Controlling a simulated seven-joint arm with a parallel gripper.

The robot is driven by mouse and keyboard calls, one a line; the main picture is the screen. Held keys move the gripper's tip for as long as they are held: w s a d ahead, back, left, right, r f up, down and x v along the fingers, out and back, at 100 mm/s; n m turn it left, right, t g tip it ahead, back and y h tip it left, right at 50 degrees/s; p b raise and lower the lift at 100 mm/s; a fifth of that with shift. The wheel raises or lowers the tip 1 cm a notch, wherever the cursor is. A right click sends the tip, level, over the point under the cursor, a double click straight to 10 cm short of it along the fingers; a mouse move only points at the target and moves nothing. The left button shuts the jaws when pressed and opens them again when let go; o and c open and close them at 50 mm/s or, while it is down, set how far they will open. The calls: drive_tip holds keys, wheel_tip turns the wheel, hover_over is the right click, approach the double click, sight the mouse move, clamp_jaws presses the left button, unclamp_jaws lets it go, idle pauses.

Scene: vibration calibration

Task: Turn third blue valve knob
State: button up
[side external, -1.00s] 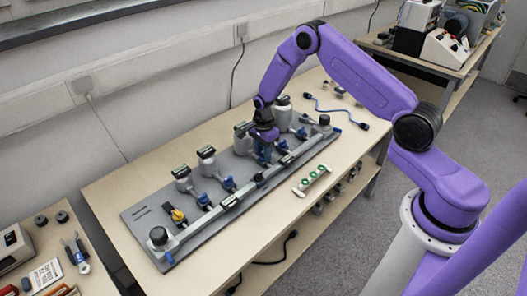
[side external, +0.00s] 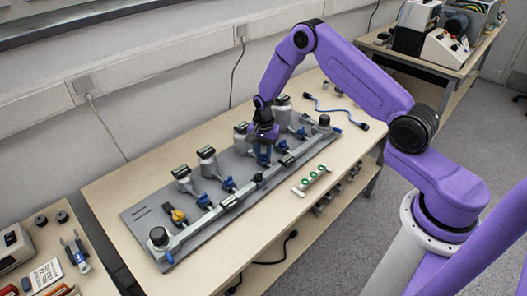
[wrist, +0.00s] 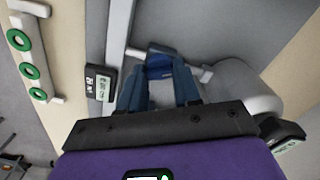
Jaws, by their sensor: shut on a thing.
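A grey board (side external: 146,216) on the table carries a row of valves along a pale pipe. Blue valve knobs show at the left (side external: 203,200) and at left of centre (side external: 229,184), with more toward the far right end. My gripper (side external: 263,160) points down at the middle of the row. In the wrist view my gripper's two blue-grey fingers (wrist: 160,92) are on either side of a dark blue knob (wrist: 160,66), shut on it. The fingers partly hide this knob, and its exact turn angle is unclear.
A yellow valve handle (side external: 177,215) is near the board's left end. Grey cylinders with black gauges (side external: 207,153) stand behind the valves. A pale strip with green rings (side external: 312,180) lies in front of the board. A blue cable (side external: 335,115) lies at the back right.

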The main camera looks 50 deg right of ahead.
sight(263, 154)
drive_tip(key=n, duration=1.2)
idle(0.7)
drive_tip(key=o, duration=1.1)
drive_tip(key=shift+c, duration=0.2)
wheel_tip(263, 154, up, 18)
drive_tip(key=shift+f, duration=0.25)
